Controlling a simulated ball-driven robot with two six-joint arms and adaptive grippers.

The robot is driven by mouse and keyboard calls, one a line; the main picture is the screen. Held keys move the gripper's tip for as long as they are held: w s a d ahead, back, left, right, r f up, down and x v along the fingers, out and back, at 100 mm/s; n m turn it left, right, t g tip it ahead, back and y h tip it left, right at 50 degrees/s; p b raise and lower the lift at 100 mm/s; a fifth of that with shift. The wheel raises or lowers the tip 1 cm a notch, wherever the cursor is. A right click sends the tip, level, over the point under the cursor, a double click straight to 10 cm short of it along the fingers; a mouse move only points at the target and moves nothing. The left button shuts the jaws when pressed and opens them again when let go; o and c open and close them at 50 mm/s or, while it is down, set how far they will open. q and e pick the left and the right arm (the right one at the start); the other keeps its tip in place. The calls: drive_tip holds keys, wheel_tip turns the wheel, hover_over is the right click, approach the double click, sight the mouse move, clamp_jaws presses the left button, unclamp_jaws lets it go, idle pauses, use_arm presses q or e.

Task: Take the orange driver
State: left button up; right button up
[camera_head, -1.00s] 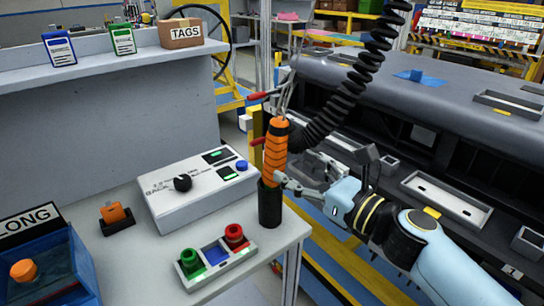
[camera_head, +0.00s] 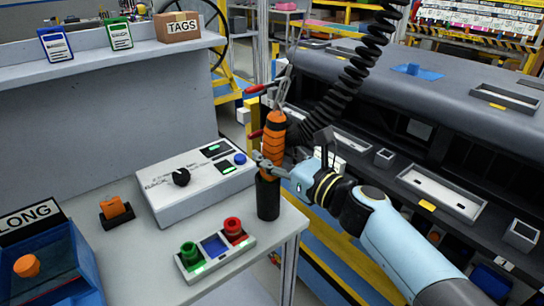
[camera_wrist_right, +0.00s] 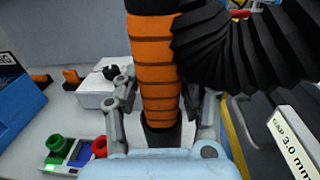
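The orange driver (camera_head: 274,135) stands upright in a black cylindrical holder (camera_head: 268,197) at the right front corner of the grey bench. A black coiled hose (camera_head: 365,70) runs close by it. My right gripper (camera_head: 268,165) comes from the right, at the lower part of the orange body. In the right wrist view the driver (camera_wrist_right: 158,75) stands between the two grey fingers (camera_wrist_right: 162,100), which are apart with a narrow gap beside the orange body. The driver's top is cut off there. My left gripper is not in view.
A white control box (camera_head: 195,178) stands left of the holder. A tray with green and red buttons (camera_head: 215,250) lies in front. A blue bin (camera_head: 50,265) is at the left front. The dark dashboard module (camera_head: 450,110) lies to the right.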

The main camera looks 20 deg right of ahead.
clamp_jaws()
drive_tip(key=shift+r, duration=0.2)
